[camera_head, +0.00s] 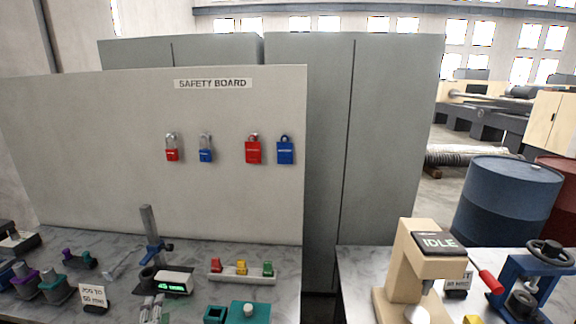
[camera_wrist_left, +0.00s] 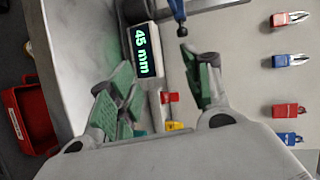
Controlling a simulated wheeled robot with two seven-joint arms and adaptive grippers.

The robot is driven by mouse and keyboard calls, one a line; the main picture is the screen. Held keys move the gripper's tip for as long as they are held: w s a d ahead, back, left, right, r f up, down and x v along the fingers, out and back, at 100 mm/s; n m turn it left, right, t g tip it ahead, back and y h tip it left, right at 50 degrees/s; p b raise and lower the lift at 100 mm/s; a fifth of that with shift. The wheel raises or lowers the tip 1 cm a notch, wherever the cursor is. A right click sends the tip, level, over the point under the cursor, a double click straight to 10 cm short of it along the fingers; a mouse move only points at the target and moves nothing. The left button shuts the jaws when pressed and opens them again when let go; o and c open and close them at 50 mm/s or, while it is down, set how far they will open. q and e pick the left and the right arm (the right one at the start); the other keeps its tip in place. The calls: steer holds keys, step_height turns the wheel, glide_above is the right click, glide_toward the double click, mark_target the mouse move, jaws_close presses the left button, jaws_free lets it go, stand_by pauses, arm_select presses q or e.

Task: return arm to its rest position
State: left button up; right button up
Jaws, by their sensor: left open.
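My left gripper (camera_wrist_left: 157,65) is open in the left wrist view, with green pads on both fingers and nothing between them. Behind its fingers is the gauge display (camera_wrist_left: 146,52), reading 45 mm; this display also shows in the head view (camera_head: 174,282), on the bench beside a grey upright post (camera_head: 151,228) with a blue clamp (camera_head: 157,248). Small greyish prongs at the bottom edge of the head view, in front of the display, look like my left fingertips; the arm behind them is out of frame. My right gripper is not in view.
A strip with coloured blocks (camera_head: 243,277) and a teal box (camera_head: 250,312) stand right of the display. Purple and teal parts lie left. A beige press (camera_head: 420,265) is right; a red bin (camera_wrist_left: 38,115) sits low.

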arm_select(q)
steer(key=s+d+f+n+g+h, duration=0.35)
steer(key=s+d+n+g, duration=0.3)
steer(key=s, duration=0.35)
steer(key=s+d+f+n+g+h, duration=0.2)
steer(key=s+d+f+n+g, duration=0.25)
steer(key=s+d, duration=0.45)
steer(key=s+a+f+g, duration=0.1)
steer(key=s+f, duration=0.1)
steer(key=f, duration=1.4)
steer(key=s+f, duration=0.2)
steer(key=f, duration=1.5)
steer(key=s+a+f, duration=0.2)
steer(key=s+f, duration=0.8)
steer(key=s, duration=0.1)
steer(key=s+a+f+g, duration=0.1)
steer(key=s+a+f, duration=0.1)
steer(key=s+f, duration=0.7)
steer(key=s, duration=0.2)
steer(key=shift+s+f+g, duration=0.3)
steer(key=shift+f, duration=0.05)
